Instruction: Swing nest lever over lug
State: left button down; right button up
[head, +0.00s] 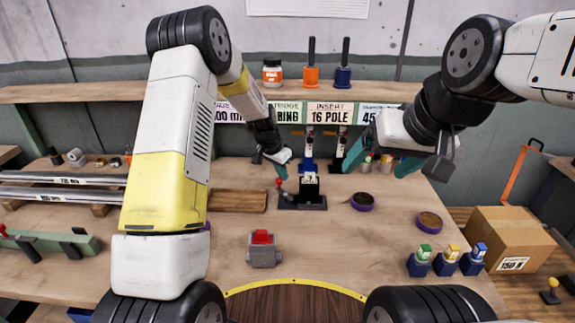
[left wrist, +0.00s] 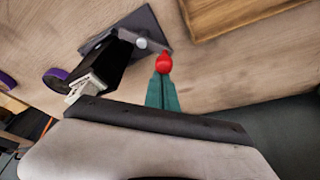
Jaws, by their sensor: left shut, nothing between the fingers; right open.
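The nest (head: 309,190) is a black block with a white label on a dark base plate, on the workbench. Its lever has a red ball knob (head: 279,182) at the left of the block, which also shows in the left wrist view (left wrist: 164,63). My left gripper (head: 283,173) is shut and empty, its teal fingertips right at the red knob; I cannot tell whether they touch it. The shut fingers also show in the left wrist view (left wrist: 162,90). My right gripper (head: 381,164) is open and empty, right of the nest. I cannot make out the lug clearly.
A wooden tray (head: 238,201) lies left of the nest. A grey block with a red top (head: 263,250) stands in front. The bench between the nest and the grey block is clear.

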pick_arm(q)
jog(key=n, duration=0.1)
jog(key=a+n+y, duration=0.1)
jog(key=n, duration=0.1)
jog(key=shift+s+n+t, duration=0.3)
jog(key=shift+s+t, duration=0.1)
jog(key=n, duration=0.1)
jog(key=a+n+y, duration=0.1)
jog(key=shift+s+n, duration=0.3)
jog(key=shift+n, duration=0.1)
jog(key=n, duration=0.1)
jog(key=n+y, duration=0.1)
jog(key=shift+s+a+n, duration=0.3)
jog(key=shift+s, duration=0.1)
jog(key=shift+s+a, duration=0.1)
jog(key=shift+s, duration=0.2)
jog(key=v, duration=0.7)
jog(key=shift+r, duration=0.4)
jog(key=shift+s, duration=0.1)
